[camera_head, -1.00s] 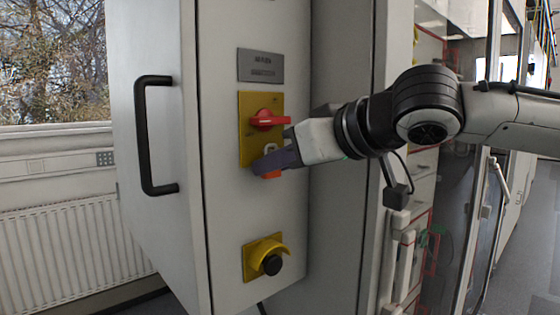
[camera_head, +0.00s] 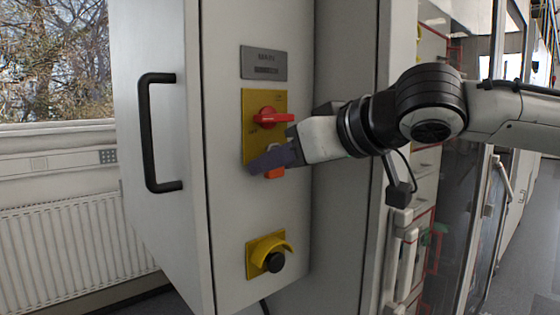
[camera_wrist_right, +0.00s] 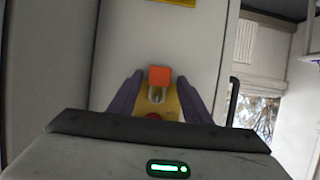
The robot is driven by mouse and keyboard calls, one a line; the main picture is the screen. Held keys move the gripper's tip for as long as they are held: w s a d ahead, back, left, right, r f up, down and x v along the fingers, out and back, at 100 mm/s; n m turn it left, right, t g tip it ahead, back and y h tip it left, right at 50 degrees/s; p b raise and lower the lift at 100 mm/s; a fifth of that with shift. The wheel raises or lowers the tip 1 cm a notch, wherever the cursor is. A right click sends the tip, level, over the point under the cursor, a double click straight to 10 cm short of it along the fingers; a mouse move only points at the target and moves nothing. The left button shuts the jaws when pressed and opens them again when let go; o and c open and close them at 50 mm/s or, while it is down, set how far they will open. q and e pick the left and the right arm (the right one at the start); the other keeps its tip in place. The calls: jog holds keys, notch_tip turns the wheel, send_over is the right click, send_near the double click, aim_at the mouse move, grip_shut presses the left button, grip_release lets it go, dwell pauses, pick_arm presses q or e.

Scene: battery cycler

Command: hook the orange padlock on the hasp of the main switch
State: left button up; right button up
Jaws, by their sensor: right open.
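The orange padlock (camera_wrist_right: 159,76) shows in the right wrist view with its pale shackle toward the red switch knob (camera_wrist_right: 153,116). In the head view only a bit of its orange body (camera_head: 274,173) shows below my finger. The shackle is at the hasp area under the red switch handle (camera_head: 272,117); I cannot tell for sure whether it is through the hasp. My right gripper (camera_wrist_right: 160,78) is open, with one purple finger on each side of the padlock and gaps between. In the head view my right gripper (camera_head: 268,159) covers the lower yellow plate (camera_head: 257,99). My left gripper is not in view.
A grey label plate (camera_head: 263,63) is above the switch. A yellow-shrouded black button (camera_head: 272,261) is below it. A black door handle (camera_head: 148,130) stands out at the left of the cabinet. The panel between switch and button is clear.

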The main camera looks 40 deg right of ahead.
jog(key=shift+d, duration=0.1)
jog(key=v, duration=1)
jog(key=shift+s+r, duration=0.1)
